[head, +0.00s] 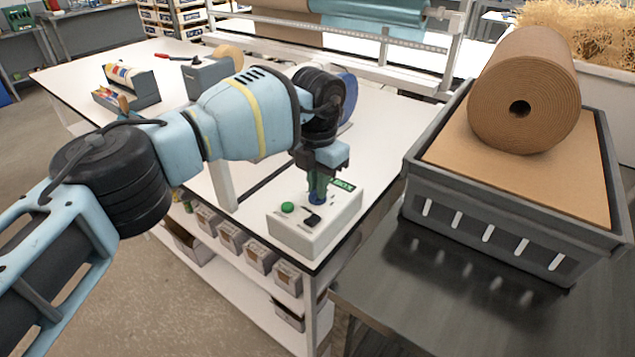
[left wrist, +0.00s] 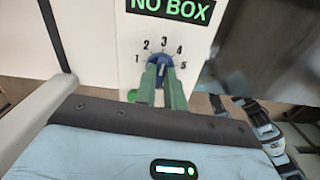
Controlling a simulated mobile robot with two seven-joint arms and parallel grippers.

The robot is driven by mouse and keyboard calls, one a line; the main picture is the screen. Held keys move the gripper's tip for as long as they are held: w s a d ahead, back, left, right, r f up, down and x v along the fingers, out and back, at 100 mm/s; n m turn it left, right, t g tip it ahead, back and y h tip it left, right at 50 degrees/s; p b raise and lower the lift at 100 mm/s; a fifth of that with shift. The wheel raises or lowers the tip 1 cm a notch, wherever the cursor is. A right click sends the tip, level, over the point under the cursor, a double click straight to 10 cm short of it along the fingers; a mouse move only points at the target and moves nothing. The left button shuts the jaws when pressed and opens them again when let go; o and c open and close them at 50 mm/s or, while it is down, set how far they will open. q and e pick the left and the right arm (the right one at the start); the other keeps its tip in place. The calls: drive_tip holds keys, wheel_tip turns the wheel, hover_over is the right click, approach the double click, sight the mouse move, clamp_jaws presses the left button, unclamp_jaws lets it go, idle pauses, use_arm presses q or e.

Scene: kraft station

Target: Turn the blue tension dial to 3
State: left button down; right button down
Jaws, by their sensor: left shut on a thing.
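The blue tension dial (head: 317,199) is on top of a white control box (head: 300,238) at the table's near corner. In the left wrist view the dial (left wrist: 159,60) sits below an arc of numbers 1 to 5. My left gripper (head: 318,190) points down at it. Its green fingers (left wrist: 162,78) are shut on the dial, one on each side. A pale mark between the fingers seems to point up near the 3, but the fingers partly hide the dial, so I cannot tell the exact setting. My right gripper is not in view.
A green button (head: 287,207) and a black switch (head: 312,219) are close to the dial. A sign reading NO BOX (left wrist: 172,8) is behind it. A grey crate (head: 500,225) bearing a brown paper roll (head: 540,110) stands right. The white tabletop (head: 375,130) has clear room.

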use_arm(q)
drive_tip(key=shift+n, duration=0.4)
drive_tip(key=c, duration=1.5)
unclamp_jaws()
wheel_tip(320, 180, up, 7)
drive_tip(key=shift+r+b, duration=0.1)
drive_tip(key=shift+b, duration=0.2)
drive_tip(key=shift+r, duration=0.35)
